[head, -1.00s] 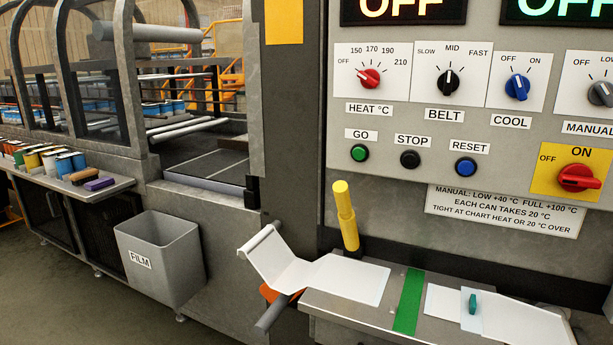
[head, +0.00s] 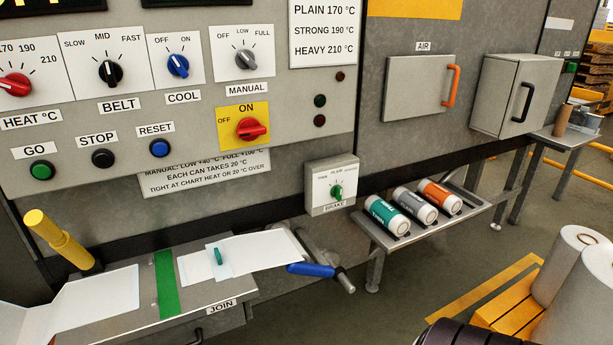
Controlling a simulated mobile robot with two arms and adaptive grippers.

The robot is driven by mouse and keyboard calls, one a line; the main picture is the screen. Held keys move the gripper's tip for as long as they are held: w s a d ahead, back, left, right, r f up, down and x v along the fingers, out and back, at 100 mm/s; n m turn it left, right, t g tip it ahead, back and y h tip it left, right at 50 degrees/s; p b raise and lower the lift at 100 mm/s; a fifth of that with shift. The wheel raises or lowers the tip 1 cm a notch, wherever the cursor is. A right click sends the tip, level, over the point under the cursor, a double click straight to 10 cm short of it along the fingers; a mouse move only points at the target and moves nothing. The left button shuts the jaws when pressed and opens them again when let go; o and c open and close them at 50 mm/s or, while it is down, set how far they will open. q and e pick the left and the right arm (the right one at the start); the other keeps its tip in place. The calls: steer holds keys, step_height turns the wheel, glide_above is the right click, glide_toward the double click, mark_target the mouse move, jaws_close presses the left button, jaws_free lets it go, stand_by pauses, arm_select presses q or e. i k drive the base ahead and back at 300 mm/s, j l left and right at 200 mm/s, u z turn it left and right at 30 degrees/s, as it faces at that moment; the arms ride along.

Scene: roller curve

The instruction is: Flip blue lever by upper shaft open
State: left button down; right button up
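The blue lever (head: 311,270) is in the lower middle of the head view, just right of the join table. It lies nearly level, its free end pointing left. Its right end meets the grey metal shaft (head: 344,281), which slants down to the right. White film from the table runs up to just above the lever. Neither of my grippers is in view.
The join table (head: 215,306) with film is at lower left, a yellow handle (head: 62,240) beside it. The brake box (head: 332,186) is above the lever. A shelf (head: 400,239) with several cans stands to its right. White rolls (head: 572,262) are at lower right.

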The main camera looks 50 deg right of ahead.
mark_target(300, 267)
steer(key=z, duration=1.65)
